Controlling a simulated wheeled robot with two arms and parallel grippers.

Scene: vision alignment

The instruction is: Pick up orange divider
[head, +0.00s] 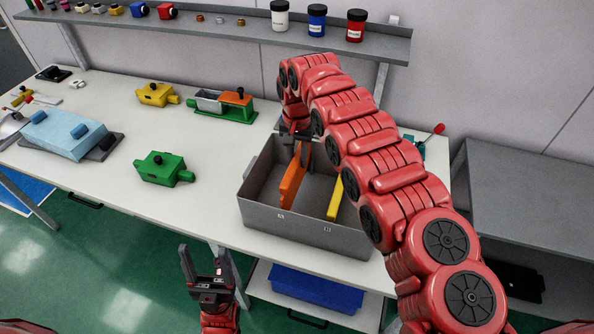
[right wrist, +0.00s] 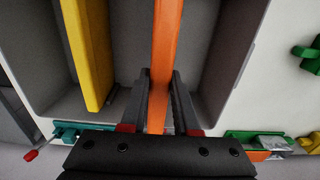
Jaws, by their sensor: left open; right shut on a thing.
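The orange divider (head: 292,183) stands upright inside the grey box on the table. It also shows in the right wrist view (right wrist: 166,50), running between the fingers. My right gripper (head: 298,140) is shut on the far end of the orange divider; in the right wrist view its fingers (right wrist: 160,103) lie on both sides of it. Whether the divider's lower edge touches the box floor cannot be told. My left gripper (head: 207,262) is open and empty in front of the table, below its front edge.
The grey box (head: 300,233) also holds a yellow divider (head: 335,200), right of the orange one. Left of the box are green (head: 163,168) and yellow (head: 156,95) blocks and a green fixture (head: 232,112). A blue bin (head: 318,290) sits below the table. A shelf with jars runs behind.

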